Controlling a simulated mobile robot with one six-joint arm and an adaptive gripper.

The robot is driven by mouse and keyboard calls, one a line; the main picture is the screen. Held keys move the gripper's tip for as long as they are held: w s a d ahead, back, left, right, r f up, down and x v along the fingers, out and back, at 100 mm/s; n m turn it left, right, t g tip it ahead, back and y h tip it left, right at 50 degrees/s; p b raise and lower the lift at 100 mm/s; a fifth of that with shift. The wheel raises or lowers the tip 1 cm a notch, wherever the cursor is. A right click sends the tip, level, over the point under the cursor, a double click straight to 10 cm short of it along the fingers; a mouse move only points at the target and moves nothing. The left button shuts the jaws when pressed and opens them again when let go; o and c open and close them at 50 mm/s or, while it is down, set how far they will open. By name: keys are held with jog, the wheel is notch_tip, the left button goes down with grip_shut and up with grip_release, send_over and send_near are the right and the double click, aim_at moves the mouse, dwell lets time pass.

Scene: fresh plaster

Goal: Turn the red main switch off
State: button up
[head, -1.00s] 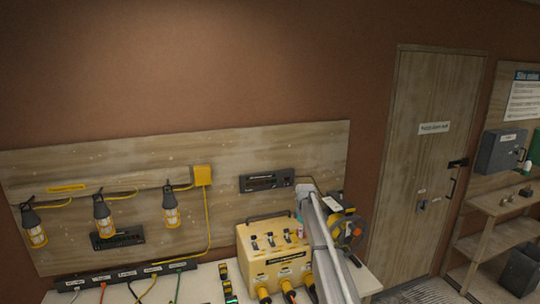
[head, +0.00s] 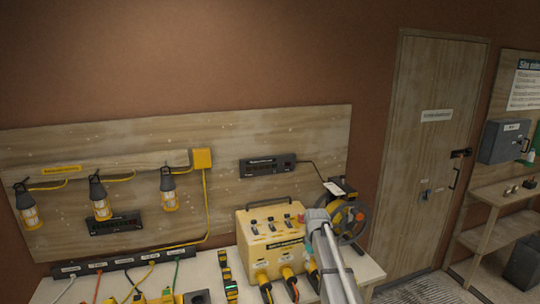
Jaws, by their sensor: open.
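The yellow power distribution box (head: 270,243) stands on the bench in the head view, with a row of small switches on its sloped top. A small red part (head: 301,218), which looks like the red main switch, shows at the right end of this row, right beside my grey arm in the picture. Its position is too small to tell. My arm rises from the lower right edge and covers the box's right side. I cannot make out my gripper's fingers in the picture.
A cable reel (head: 352,220) stands behind my arm. Several plugs and cables hang from the box's front. A power strip (head: 125,263), work lamps (head: 98,190) and a black wall unit (head: 268,166) are to the left and above. A door (head: 432,155) is at right.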

jog(key=s+f+m+b, duration=0.3)
jog(key=s+f+b, duration=0.2)
jog(key=s, duration=0.8)
jog(key=s+d+f+m+b, duration=0.1)
jog(key=s+f+m+b, duration=0.3)
jog(key=s, duration=1)
notch_tip(320, 180, down, 4)
jog(key=shift+s+d+r+m+b, duration=0.15)
jog(key=shift+s+m+b, duration=0.15)
jog(key=shift+b, duration=0.85)
